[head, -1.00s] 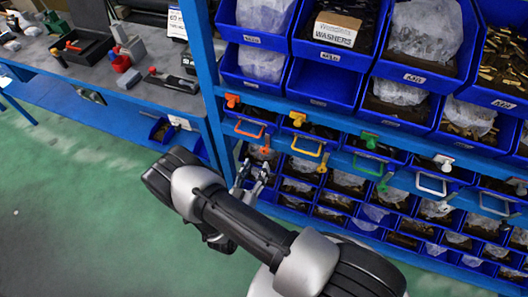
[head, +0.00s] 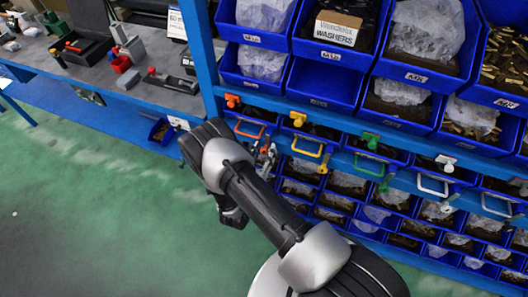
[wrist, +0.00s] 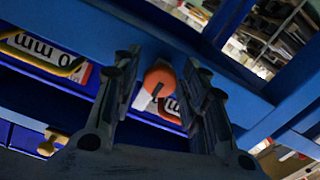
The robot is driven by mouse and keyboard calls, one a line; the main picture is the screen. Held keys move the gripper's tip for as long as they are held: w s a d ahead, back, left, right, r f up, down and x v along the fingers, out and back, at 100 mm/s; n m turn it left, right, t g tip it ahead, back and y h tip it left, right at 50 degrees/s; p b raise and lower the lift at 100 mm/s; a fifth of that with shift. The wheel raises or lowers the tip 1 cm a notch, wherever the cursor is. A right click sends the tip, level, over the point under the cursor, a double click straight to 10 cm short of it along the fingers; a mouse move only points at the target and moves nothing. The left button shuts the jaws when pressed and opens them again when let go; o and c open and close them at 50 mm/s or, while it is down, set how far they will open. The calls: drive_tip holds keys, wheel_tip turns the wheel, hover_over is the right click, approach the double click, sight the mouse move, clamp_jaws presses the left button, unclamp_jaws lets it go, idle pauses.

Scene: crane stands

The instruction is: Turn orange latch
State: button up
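The orange latch (wrist: 159,78) shows in the wrist view as a round orange knob with a dark slot, between the two fingers of my gripper (wrist: 163,70). The fingers are apart, one on each side of it, with a visible gap; I cannot tell how far they reach past it in depth. In the head view my gripper (head: 266,158) is at the blue rack, below the orange drawer handle (head: 250,129). It hides most of the latch there; a little orange (head: 264,149) shows beside the fingers.
A yellow handle (head: 307,145), a green handle (head: 368,166) and a white handle (head: 432,185) line the rack to the right. Blue bins (head: 318,84) sit above and more below. A grey workbench (head: 120,75) stands left; green floor is clear in front.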

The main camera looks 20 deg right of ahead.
drive_tip(key=c, duration=0.8)
drive_tip(key=shift+m, duration=0.3)
drive_tip(key=m+b, duration=0.1)
drive_tip(key=m, duration=0.2)
drive_tip(key=m+b, duration=0.1)
drive_tip(key=m, duration=0.4)
drive_tip(key=shift+f, duration=0.1)
drive_tip(key=m+b, duration=0.1)
drive_tip(key=m, duration=0.3)
drive_tip(key=shift+m+b, duration=0.75)
drive_tip(key=shift+m, duration=1.75)
